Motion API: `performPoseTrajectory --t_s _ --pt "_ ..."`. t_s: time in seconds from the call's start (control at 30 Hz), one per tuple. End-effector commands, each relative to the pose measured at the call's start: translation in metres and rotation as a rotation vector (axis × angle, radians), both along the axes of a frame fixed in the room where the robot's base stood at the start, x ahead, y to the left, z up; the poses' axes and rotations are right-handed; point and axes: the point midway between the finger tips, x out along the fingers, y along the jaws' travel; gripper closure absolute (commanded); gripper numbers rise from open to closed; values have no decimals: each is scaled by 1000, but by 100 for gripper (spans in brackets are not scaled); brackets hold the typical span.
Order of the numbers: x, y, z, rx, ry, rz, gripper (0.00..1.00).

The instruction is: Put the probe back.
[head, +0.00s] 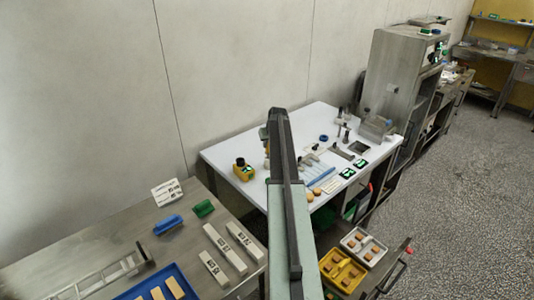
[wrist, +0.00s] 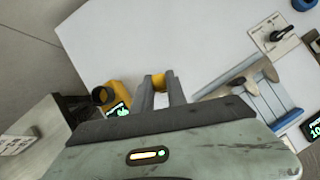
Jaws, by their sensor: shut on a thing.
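My gripper (wrist: 160,92) points out over the white table (wrist: 150,30) in the wrist view. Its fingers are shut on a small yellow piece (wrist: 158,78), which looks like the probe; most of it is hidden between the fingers. A yellow instrument (wrist: 107,96) with a black round top and a lit green display stands just left of the fingers, apart from them. In the head view the yellow instrument (head: 243,171) is near the white table's left end (head: 222,152). There my arm hides most of the gripper.
Blue-handled tools (wrist: 262,95) and a switch box (wrist: 277,35) lie to the right in the wrist view. In the head view a steel bench (head: 190,235) with white blocks stands at front left, and a steel cabinet (head: 392,80) behind right. The table's back left is mostly clear.

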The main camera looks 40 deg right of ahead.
Motion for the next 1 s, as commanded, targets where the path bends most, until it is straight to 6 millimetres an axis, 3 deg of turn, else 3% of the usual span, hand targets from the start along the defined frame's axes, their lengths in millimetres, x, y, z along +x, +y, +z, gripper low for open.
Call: performPoseTrajectory --t_s 0.03,0.1,0.47,0.5,0.57,1.0 --pt "0 0 -18 0 0 0 100" --pt "0 0 -28 0 0 0 100" --pt "1 1 -28 0 0 1 100" --pt "1 1 -28 0 0 1 80" --pt "1 1 -27 0 0 1 63" --pt "1 2 -20 0 0 2 61"
